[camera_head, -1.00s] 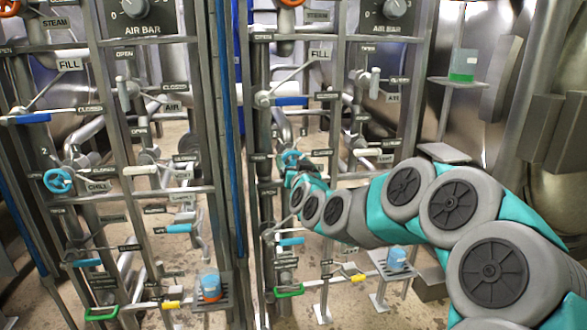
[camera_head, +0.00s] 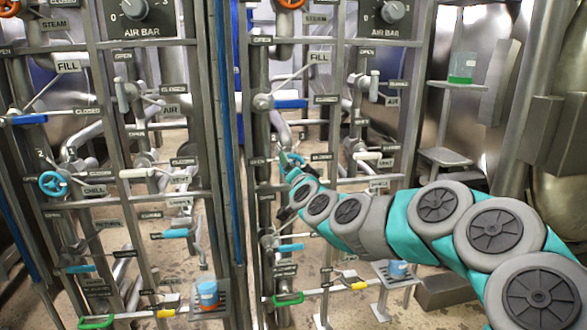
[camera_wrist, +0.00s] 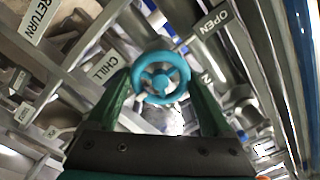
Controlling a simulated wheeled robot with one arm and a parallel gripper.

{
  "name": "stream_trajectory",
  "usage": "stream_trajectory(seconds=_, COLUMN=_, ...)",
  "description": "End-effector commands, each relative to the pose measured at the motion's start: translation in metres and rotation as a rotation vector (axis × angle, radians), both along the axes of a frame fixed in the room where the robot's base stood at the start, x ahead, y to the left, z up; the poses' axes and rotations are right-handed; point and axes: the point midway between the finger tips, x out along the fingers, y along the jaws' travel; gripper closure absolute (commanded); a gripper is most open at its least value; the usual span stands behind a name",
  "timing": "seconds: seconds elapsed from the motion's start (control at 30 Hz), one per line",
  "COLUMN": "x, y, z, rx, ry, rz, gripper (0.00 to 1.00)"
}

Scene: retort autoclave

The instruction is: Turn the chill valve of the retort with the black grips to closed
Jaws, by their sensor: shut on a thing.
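The chill valve's handwheel is a cyan ring with spokes (camera_wrist: 144,84), in the middle of the wrist view between the CHILL label (camera_wrist: 103,68) and the OPEN label (camera_wrist: 210,20). My gripper (camera_wrist: 161,88) has its two green fingers on either side of the wheel and is shut on it. In the head view my arm reaches to the right-hand rack. The wheel there is mostly hidden by my gripper (camera_head: 292,165). I cannot make out black grips or the wheel's turn position.
The left rack carries a similar cyan wheel (camera_head: 54,184) beside its own CHILL label. Pipes, levers and rack bars crowd around my gripper.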

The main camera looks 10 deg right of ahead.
Motion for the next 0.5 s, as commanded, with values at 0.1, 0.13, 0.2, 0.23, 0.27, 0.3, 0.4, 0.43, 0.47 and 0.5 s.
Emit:
stream_trajectory(seconds=0.1, x=0.0, y=-0.0001, z=-0.0005, rx=0.011, ry=0.001, rz=-0.001, gripper=0.71)
stream_trajectory(seconds=0.13, x=0.0, y=0.0, z=-0.0006, rx=0.012, ry=0.001, rz=-0.001, gripper=0.71)
stream_trajectory(seconds=0.2, x=0.0, y=-0.0001, z=-0.0004, rx=0.013, ry=0.001, rz=-0.001, gripper=0.71)
stream_trajectory(seconds=0.23, x=0.0001, y=-0.0001, z=-0.0004, rx=0.013, ry=0.001, rz=-0.001, gripper=0.71)
stream_trajectory(seconds=0.27, x=0.0001, y=-0.0001, z=-0.0006, rx=0.013, ry=0.001, rz=-0.001, gripper=0.71)
stream_trajectory(seconds=0.3, x=0.0001, y=-0.0001, z=-0.0006, rx=0.013, ry=0.001, rz=-0.001, gripper=0.71)
stream_trajectory(seconds=0.4, x=0.0001, y=-0.0001, z=-0.0006, rx=0.013, ry=0.001, rz=-0.001, gripper=0.71)
stream_trajectory(seconds=0.43, x=0.0001, y=-0.0002, z=-0.0005, rx=0.013, ry=0.001, rz=-0.001, gripper=0.71)
stream_trajectory(seconds=0.47, x=0.0001, y=-0.0002, z=-0.0005, rx=0.013, ry=0.001, rz=-0.001, gripper=0.13)
stream_trajectory(seconds=0.5, x=0.0001, y=-0.0002, z=-0.0005, rx=0.013, ry=0.001, rz=-0.001, gripper=0.09)
